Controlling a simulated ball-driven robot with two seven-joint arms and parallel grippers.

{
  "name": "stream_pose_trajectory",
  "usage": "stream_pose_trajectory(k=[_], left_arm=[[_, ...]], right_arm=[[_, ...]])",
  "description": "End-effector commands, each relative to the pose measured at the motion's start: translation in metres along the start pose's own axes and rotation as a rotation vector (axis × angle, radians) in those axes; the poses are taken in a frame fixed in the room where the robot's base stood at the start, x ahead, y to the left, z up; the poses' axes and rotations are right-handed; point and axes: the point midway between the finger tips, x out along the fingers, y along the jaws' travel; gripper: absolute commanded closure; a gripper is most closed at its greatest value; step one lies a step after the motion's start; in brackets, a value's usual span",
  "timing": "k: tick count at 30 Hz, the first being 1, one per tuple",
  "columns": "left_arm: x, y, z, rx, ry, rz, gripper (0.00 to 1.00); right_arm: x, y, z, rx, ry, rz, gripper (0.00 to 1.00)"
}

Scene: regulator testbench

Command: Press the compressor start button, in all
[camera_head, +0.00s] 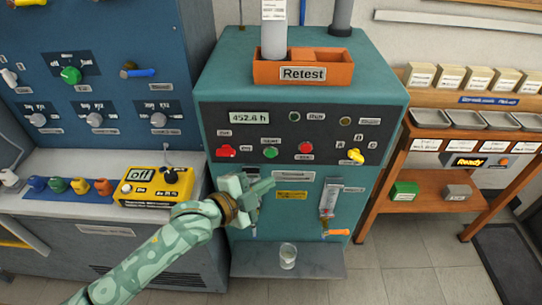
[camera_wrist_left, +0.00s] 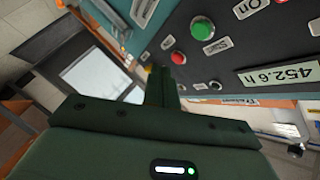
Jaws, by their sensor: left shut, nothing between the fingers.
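The teal compressor (camera_head: 375,95) stands in the middle of the head view with a dark control panel. A green button (camera_head: 270,152) sits on the panel between a red knob (camera_head: 226,150) on the left and a red button (camera_head: 305,148) on the right. The small labels are too blurred to read surely. My left gripper (camera_head: 268,186) is shut and empty, in front of the compressor and below the green button in the picture. In the left wrist view, the shut fingers (camera_wrist_left: 162,75) point towards the tilted panel, where a green button (camera_wrist_left: 202,28) and a red button (camera_wrist_left: 178,58) show.
A yellow selector (camera_head: 355,156) is at the panel's right. An orange Retest tray (camera_head: 345,72) stands on top. A glass (camera_head: 288,256) stands on the low shelf. A yellow meter (camera_head: 150,188) lies on the bench at left, and a wooden rack (camera_head: 400,150) stands at right.

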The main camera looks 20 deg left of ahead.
Motion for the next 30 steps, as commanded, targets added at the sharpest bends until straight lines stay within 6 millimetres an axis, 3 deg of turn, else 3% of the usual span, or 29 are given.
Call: stream_pose_trajectory(k=[6, 12, 30], left_arm=[[0.024, -0.013, 0.019, 0.0, -0.002, 0.0, 1.0], [0.038, -0.025, 0.028, 0.001, 0.0, 0.002, 1.0], [0.044, -0.031, 0.032, -0.001, 0.0, 0.0, 1.0]], right_arm=[[0.022, -0.003, 0.008, 0.0, -0.017, -0.006, 0.21], [0.024, -0.003, 0.008, 0.0, -0.019, -0.007, 0.21], [0.025, -0.004, 0.009, 0.0, -0.02, -0.008, 0.21]])
